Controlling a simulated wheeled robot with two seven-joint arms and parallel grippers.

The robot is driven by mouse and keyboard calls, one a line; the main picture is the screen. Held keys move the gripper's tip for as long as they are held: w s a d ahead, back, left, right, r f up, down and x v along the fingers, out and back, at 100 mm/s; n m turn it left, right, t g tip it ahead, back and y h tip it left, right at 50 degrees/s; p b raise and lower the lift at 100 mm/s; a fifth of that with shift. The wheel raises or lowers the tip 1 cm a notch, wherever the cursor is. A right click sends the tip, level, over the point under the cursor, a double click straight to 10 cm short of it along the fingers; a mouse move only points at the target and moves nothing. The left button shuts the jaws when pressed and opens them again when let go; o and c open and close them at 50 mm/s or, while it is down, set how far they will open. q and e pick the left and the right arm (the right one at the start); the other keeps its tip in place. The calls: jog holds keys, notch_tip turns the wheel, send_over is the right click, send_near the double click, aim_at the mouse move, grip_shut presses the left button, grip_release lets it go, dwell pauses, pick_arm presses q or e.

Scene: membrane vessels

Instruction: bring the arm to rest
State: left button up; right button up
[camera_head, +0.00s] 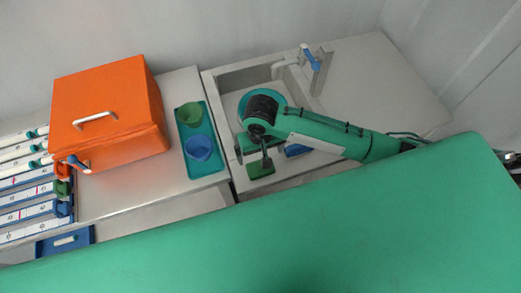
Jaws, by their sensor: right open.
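My right arm comes in from the right and reaches over the sink (232,79). My left gripper is not in view.
An orange box (108,98) with a white handle stands on the left counter. Beside it, a teal tray (205,168) holds a green cup (189,114) and a blue cup (199,147). Numbered racks (22,182) lie far left. The right counter (375,75) is clear.

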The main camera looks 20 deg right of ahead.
jog(key=shift+r, duration=0.9)
jog(key=shift+s+a, duration=0.1)
